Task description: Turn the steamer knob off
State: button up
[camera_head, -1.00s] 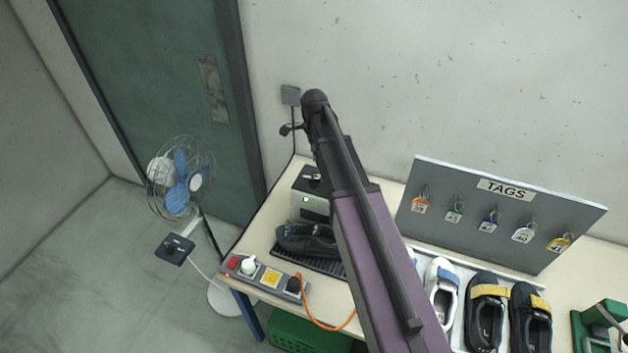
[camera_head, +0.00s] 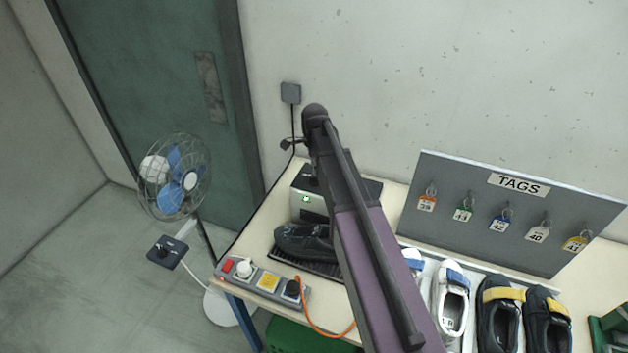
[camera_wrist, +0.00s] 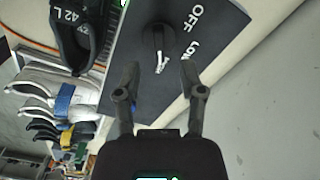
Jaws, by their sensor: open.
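The steamer (camera_head: 308,204) is a silver and black box on the bench's far left corner, with a lit green light on its front; my arm covers part of its top in the head view. The wrist view shows its black knob (camera_wrist: 157,40) on a dark panel lettered OFF and LOW. My gripper (camera_wrist: 160,69) is open, with one finger on each side just below the knob in the picture. I cannot tell whether the fingers touch it. The gripper is mostly hidden in the head view.
A black shoe (camera_head: 303,241) lies on a grate before the steamer. A power strip (camera_head: 262,281) with an orange cord sits on the bench's left edge. A TAGS board (camera_head: 470,225) and several shoes stand to the right. A fan (camera_head: 175,178) stands left.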

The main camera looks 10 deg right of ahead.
aim_at(314, 179)
jog(key=shift+f+b, duration=1.85)
jog(key=shift+f, duration=0.25)
grip_shut()
